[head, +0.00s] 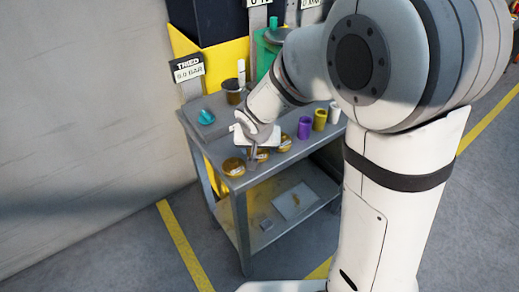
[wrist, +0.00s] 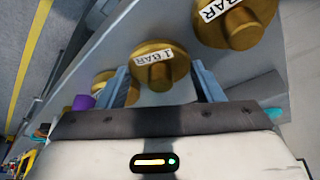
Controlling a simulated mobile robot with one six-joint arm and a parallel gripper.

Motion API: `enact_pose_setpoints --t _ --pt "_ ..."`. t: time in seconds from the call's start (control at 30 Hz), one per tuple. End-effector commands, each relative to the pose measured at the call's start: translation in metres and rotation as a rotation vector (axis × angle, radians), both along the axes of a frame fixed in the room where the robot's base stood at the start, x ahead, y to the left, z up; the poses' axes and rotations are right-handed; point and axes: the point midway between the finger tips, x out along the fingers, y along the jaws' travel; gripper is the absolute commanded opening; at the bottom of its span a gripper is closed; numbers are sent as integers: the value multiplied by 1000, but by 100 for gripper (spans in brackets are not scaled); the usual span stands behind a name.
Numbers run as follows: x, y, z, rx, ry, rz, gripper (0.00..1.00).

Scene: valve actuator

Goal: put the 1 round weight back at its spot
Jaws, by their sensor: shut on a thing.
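My gripper (wrist: 160,78) is shut on a round brass weight (wrist: 160,66) labelled 1 BAR, with one finger on each side of it. In the head view my gripper (head: 257,145) is low over the front part of the grey bench (head: 278,167), and the middle weight (head: 257,156) is under it. I cannot tell whether the held weight touches the bench. A second 1 BAR weight (wrist: 238,24) is to its right in the wrist view. A third brass weight (wrist: 104,86) is at left, partly behind a finger. In the head view, brass weights also show left (head: 233,167) and right (head: 285,144).
Purple (head: 305,127), yellow (head: 320,119) and white (head: 334,112) cylinders stand right of the weights. A teal part (head: 205,117) and a brown cup (head: 232,92) are farther back. A sign reading TRIED 6.0 BAR (head: 188,70) stands behind. The lower shelf (head: 275,205) holds a pale sheet.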

Motion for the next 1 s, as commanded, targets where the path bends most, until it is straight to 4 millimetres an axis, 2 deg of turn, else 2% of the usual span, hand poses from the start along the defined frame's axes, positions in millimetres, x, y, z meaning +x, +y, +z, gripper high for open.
enact_pose_setpoints --t 0.03,0.4,0.43,0.6,0.7,1.0 --pt "0 0 -5 -1 1 2 35" --pt "0 0 -9 1 -1 0 35" --pt "0 -1 -9 0 -1 0 61" --pt "0 -1 -8 0 -1 -1 75" --pt "0 -1 -8 0 -1 -1 82" --pt "0 -1 -5 0 -1 -1 82"
